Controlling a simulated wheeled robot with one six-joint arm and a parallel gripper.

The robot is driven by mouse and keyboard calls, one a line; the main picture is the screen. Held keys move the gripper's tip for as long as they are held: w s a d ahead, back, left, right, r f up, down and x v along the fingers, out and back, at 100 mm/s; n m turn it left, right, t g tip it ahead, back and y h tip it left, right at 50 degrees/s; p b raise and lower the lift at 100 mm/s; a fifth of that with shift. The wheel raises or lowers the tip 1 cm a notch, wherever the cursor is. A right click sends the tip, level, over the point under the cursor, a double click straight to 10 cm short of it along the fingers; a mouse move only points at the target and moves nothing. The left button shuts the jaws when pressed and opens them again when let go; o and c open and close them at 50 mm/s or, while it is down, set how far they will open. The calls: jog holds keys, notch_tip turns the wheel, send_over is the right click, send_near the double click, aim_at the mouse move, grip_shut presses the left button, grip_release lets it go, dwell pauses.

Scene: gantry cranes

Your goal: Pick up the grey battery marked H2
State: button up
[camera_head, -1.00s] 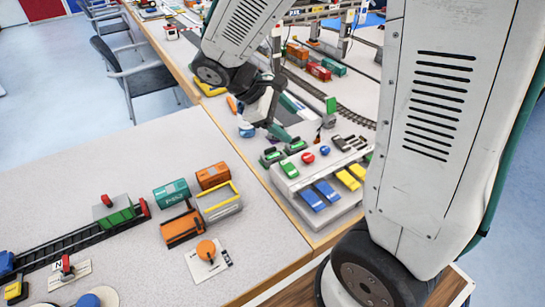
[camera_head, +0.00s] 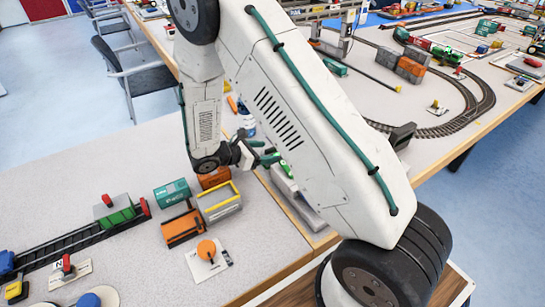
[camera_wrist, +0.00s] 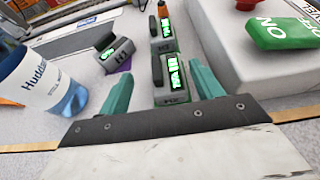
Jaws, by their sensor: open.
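My gripper (camera_wrist: 159,72) is open, its two teal fingers spread. Between and just beyond them stands a grey battery (camera_wrist: 171,83) with a lit green display; its small front marking looks like H2 but is hard to read. Another grey battery (camera_wrist: 162,36) with a green display stands behind it, its marking unclear. A grey battery marked H1 (camera_wrist: 117,53) lies to the left, tilted in the picture. In the head view, my gripper (camera_head: 266,154) is over the table near the seam, and my arm hides most of the batteries.
A blue and white cup (camera_wrist: 45,84) stands left of the fingers. In the head view, an orange wagon (camera_head: 183,227) and a teal container (camera_head: 172,192) stand on the near table.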

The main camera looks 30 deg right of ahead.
aim_at(279, 151)
jog(key=x, duration=0.5)
jog(key=shift+s+d, duration=0.1)
jog(key=shift+s, duration=0.3)
jog(key=c, duration=1.2)
jog(key=shift+r, duration=0.1)
